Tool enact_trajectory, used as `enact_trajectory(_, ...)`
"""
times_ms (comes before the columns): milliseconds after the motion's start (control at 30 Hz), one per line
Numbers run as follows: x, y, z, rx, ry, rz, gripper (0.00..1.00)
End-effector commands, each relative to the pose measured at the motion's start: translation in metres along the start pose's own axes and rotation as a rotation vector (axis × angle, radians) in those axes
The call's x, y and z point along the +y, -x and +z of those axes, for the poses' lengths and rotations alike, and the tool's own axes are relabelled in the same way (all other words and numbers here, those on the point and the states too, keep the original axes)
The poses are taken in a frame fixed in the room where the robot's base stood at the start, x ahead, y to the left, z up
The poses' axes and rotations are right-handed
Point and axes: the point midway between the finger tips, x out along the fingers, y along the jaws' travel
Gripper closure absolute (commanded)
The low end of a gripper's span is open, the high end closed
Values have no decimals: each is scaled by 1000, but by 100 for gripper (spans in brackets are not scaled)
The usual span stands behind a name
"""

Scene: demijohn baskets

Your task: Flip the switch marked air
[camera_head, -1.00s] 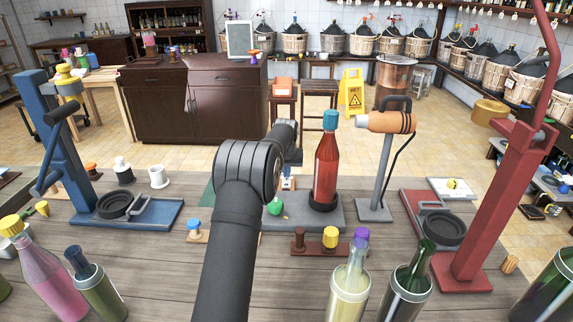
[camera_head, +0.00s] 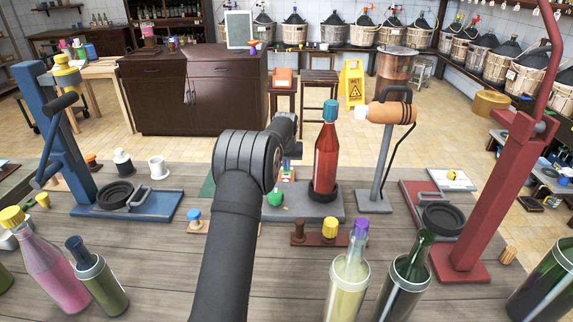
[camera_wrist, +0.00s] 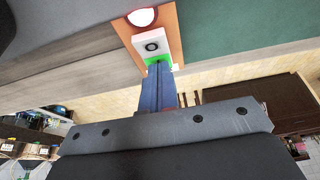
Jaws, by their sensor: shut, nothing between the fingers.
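My gripper (camera_wrist: 158,72) is shut and empty. Its blue fingers point at a small orange panel (camera_wrist: 172,47) in the wrist view. The panel carries a white block (camera_wrist: 151,42) with a dark round centre and a white-and-red dome (camera_wrist: 142,17). A bright green part (camera_wrist: 154,60) shows right at the fingertips; I cannot tell whether they touch it. No "air" marking is legible, so I cannot tell which part is the air switch. In the head view my arm hides most of the gripper, and the small panel area (camera_head: 288,172) is only partly visible.
A red bottle (camera_head: 326,160) stands just right of my gripper on a grey base, with a green bulb (camera_head: 275,198) nearby. An orange-headed tool on a stand (camera_head: 392,112) is farther right. Blue (camera_head: 62,150) and red (camera_head: 495,190) lever stands flank the bench. Bottles stand in front.

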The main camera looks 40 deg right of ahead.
Motion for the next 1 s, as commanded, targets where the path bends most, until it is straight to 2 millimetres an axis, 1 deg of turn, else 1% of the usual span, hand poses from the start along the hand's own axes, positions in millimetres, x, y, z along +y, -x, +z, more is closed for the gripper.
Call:
enact_trajectory(100,0,2,6,-4,0,0,100)
enact_trajectory(233,0,5,9,-4,0,0,100)
enact_trajectory(533,0,6,8,-2,0,0,100)
enact_trajectory(633,0,12,4,1,0,0,100)
enact_trajectory(767,0,31,-5,2,0,1,100)
enact_trajectory(833,0,45,-12,2,0,1,100)
enact_trajectory(1000,0,86,-21,1,0,1,100)
